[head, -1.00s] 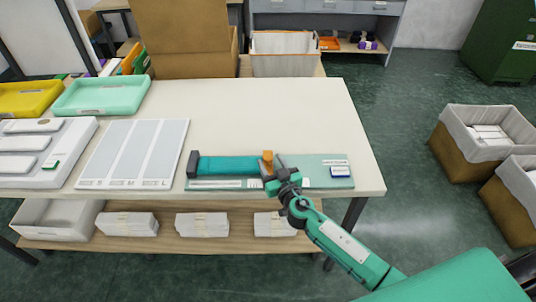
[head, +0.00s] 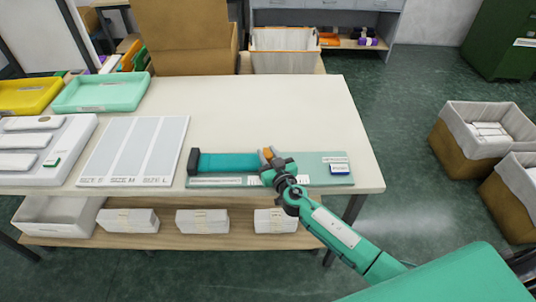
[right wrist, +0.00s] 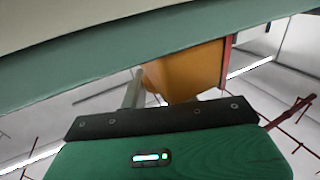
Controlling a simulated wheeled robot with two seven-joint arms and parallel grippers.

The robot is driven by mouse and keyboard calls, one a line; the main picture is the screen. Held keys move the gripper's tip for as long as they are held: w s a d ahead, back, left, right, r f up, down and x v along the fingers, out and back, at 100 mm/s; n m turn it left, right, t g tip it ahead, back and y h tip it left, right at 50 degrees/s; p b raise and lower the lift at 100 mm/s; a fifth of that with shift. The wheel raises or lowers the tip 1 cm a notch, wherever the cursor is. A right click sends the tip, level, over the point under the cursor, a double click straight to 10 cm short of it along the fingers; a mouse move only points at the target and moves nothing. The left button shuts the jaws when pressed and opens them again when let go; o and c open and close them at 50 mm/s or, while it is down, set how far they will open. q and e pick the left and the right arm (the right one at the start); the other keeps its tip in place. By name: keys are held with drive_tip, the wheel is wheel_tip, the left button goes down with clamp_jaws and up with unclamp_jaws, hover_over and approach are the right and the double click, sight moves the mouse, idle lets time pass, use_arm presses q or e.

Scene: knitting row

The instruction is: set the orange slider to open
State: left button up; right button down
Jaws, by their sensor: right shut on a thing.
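The orange slider (head: 268,153) sits at the right end of a teal bar (head: 228,163) on a flat green board (head: 315,170) near the table's front edge. My right gripper (head: 272,162) is shut on the slider and hides most of it in the head view. In the right wrist view the orange slider (right wrist: 190,70) fills the space beyond the dark gripper base, with one grey finger along its left side. My left gripper is not in view.
The table behind the board is clear.

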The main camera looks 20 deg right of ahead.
drive_tip(key=shift+d+f, duration=0.15)
drive_tip(key=shift+d, duration=0.2)
drive_tip(key=s+d+b, duration=0.1)
drive_tip(key=d, duration=0.3)
drive_tip(key=s+d+b, duration=0.1)
drive_tip(key=d, duration=0.3)
drive_tip(key=s+d+b, duration=0.1)
drive_tip(key=s+d, duration=0.1)
drive_tip(key=d, duration=0.3)
drive_tip(key=shift+b, duration=0.4)
drive_tip(key=c, duration=1.3)
unclamp_jaws()
drive_tip(key=shift+d, duration=0.1)
drive_tip(key=shift+c, duration=0.2)
drive_tip(key=shift+o, duration=1.2)
drive_tip(key=shift+d, duration=0.15)
